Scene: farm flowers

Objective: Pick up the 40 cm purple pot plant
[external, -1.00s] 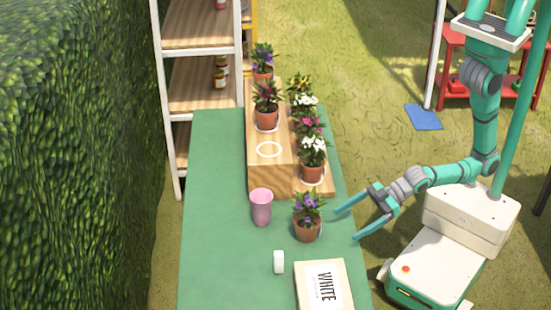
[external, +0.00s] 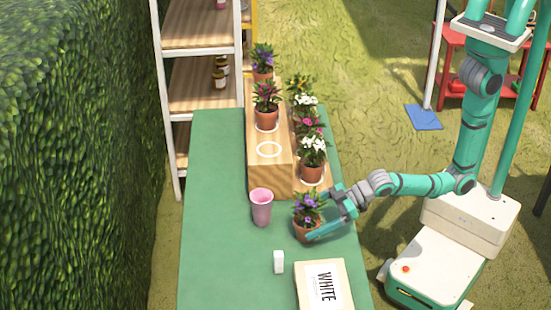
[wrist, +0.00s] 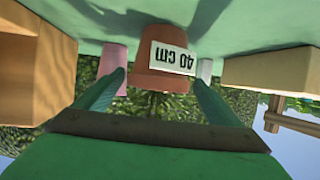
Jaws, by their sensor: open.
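The purple-flowered plant in a terracotta pot (external: 304,203) stands upright on the green table, in front of the wooden step. In the wrist view, which is upside down, its pot (wrist: 148,48) carries a white label reading "40 cm". My gripper (external: 315,214) reaches in from the right with its fingers spread at the pot. In the wrist view my open gripper (wrist: 160,84) has one finger on each side of the pot. I cannot tell whether either finger touches it. The flowers are mostly hidden in the wrist view.
A pink cup (external: 261,207) stands just left of the pot. A small white block (external: 279,262) and a box marked "WHITE" (external: 324,286) lie nearer the front. The wooden step (external: 270,178) with several potted plants is behind. The table's left side (external: 215,220) is clear.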

